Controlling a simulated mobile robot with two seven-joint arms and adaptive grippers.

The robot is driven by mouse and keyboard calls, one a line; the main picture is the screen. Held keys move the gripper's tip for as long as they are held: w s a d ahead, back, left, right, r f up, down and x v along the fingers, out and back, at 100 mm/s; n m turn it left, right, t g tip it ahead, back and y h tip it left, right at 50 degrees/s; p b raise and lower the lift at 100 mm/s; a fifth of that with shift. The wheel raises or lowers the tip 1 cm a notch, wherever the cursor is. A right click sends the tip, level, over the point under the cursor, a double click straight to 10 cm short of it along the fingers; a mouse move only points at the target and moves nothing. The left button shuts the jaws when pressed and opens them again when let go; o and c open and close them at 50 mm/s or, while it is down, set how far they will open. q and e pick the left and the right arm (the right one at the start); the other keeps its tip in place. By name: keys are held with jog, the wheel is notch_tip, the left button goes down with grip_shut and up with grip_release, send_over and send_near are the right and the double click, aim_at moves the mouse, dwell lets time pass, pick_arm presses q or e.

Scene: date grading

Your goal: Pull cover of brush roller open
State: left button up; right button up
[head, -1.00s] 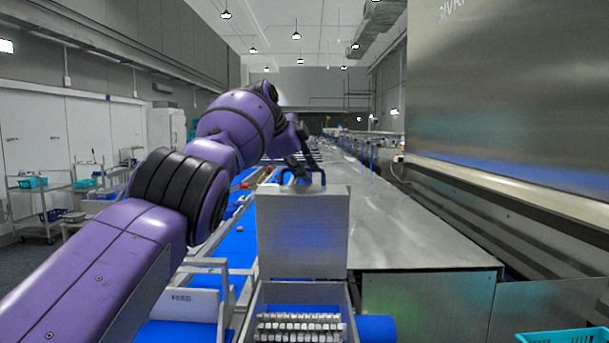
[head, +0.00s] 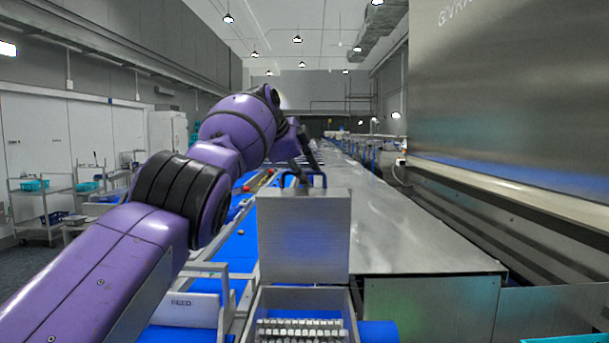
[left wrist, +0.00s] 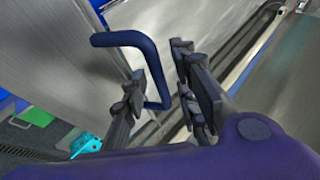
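The cover of the brush roller (head: 304,238) is a flat grey metal plate. It stands upright at the far end of its open housing (head: 251,318), with a blue handle (head: 283,181) on its top edge. Rows of pale brushes (head: 300,328) show inside the housing. My left gripper (left wrist: 160,65) is open at the handle. In the left wrist view, the blue handle (left wrist: 122,38) bends down between the two spread fingers; I cannot tell whether they touch it. My right gripper is not in view.
A steel table (head: 420,240) runs along the right of the cover. A blue conveyor belt (head: 236,250) with metal rails lies to the left. A teal crate (head: 565,339) is at the bottom right. Carts (head: 45,205) stand far left.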

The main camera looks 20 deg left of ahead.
pick_arm(q)
jog(key=shift+s+a+r, duration=0.1)
jog(key=shift+s+r, duration=0.15)
jog(key=shift+r, duration=0.2)
jog(key=v, duration=1.1)
jog(key=shift+s+f, duration=0.1)
jog(key=shift+f, duration=0.1)
